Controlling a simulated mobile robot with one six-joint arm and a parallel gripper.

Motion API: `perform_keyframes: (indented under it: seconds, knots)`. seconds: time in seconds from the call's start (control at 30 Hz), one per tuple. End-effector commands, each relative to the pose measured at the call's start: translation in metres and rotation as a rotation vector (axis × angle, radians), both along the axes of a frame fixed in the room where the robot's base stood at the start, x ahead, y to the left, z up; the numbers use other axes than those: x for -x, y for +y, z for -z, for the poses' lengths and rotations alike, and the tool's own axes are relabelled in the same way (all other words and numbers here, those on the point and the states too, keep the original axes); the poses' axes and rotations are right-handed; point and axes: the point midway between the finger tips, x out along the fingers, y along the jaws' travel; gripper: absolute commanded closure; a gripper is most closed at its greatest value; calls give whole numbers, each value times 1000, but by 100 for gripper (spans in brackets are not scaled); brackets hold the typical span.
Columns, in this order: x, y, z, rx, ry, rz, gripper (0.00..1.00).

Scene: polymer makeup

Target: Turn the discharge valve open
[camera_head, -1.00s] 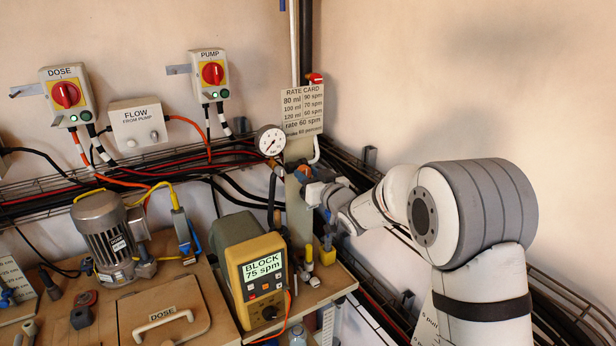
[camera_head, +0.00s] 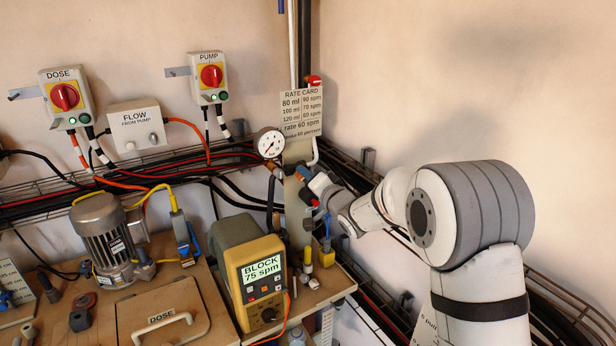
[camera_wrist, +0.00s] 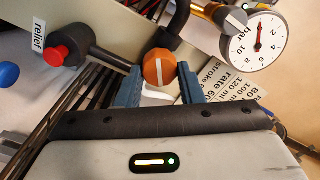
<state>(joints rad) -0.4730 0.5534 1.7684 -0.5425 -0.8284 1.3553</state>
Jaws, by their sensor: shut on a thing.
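The discharge valve appears to be the round orange knob (camera_wrist: 160,67) with a white line across its face. In the wrist view it sits between the two blue fingers of my gripper (camera_wrist: 157,80), which is shut on it. The white line runs roughly up and down in that view. In the head view my gripper (camera_head: 308,188) is at the grey panel below the pressure gauge (camera_head: 270,142), and it mostly hides the knob. The gauge also shows in the wrist view (camera_wrist: 252,42).
A red-tipped fitting (camera_wrist: 57,56) labelled "relief" is left of the knob in the wrist view. The rate card (camera_head: 302,110) hangs above my gripper. The yellow pump controller (camera_head: 260,283) stands below left. A cable tray runs along the wall behind my arm.

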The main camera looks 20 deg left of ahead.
Motion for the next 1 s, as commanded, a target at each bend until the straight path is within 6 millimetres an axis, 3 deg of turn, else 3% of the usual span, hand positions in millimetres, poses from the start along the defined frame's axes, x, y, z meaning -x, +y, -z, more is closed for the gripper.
perform_keyframes:
  seconds: [0.5, 1.0]
  knots:
    - [0, 0, 1, -286, 335, -1, 89]
    - [0, 0, 3, -398, 466, 1, 89]
